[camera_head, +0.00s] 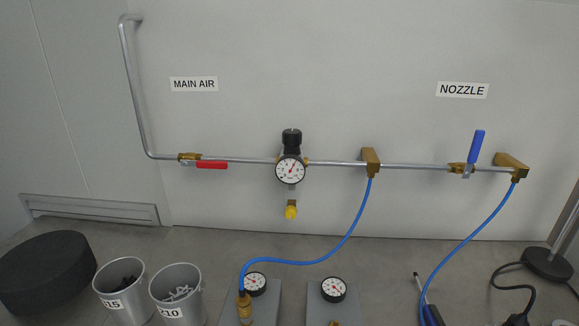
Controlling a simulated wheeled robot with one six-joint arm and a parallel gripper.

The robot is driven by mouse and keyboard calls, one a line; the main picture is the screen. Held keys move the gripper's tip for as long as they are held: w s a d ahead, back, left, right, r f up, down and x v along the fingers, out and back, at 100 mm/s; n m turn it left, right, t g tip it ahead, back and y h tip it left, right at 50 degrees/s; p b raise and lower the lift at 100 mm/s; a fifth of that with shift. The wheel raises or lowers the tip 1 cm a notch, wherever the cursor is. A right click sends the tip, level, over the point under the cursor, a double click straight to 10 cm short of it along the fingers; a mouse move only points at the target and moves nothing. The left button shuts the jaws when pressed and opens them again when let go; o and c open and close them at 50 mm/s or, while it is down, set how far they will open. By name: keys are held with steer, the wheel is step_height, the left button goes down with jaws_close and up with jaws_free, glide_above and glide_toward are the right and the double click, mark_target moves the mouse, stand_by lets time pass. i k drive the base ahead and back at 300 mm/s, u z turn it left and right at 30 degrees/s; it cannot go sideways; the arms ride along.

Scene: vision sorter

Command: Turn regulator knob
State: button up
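The regulator is mounted on the horizontal metal pipe at the middle of the wall. Its black regulator knob (291,138) points up, above a round white gauge (290,170) with a red needle. A yellow fitting (291,211) hangs below the gauge. My gripper does not show in the head view, and nothing touches the knob.
A red-handled valve (211,165) is left of the regulator, under the MAIN AIR label (194,84). A blue-handled valve (475,149) is at right, under the NOZZLE label (462,90). Blue hoses (340,243) hang to the table, with cups (178,291) at left. The wall around the knob is clear.

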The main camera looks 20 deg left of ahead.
mark_target(291, 136)
steer(key=u, duration=0.1)
steer(key=k, duration=0.7)
steer(key=u, duration=0.75)
steer(key=i, duration=0.95)
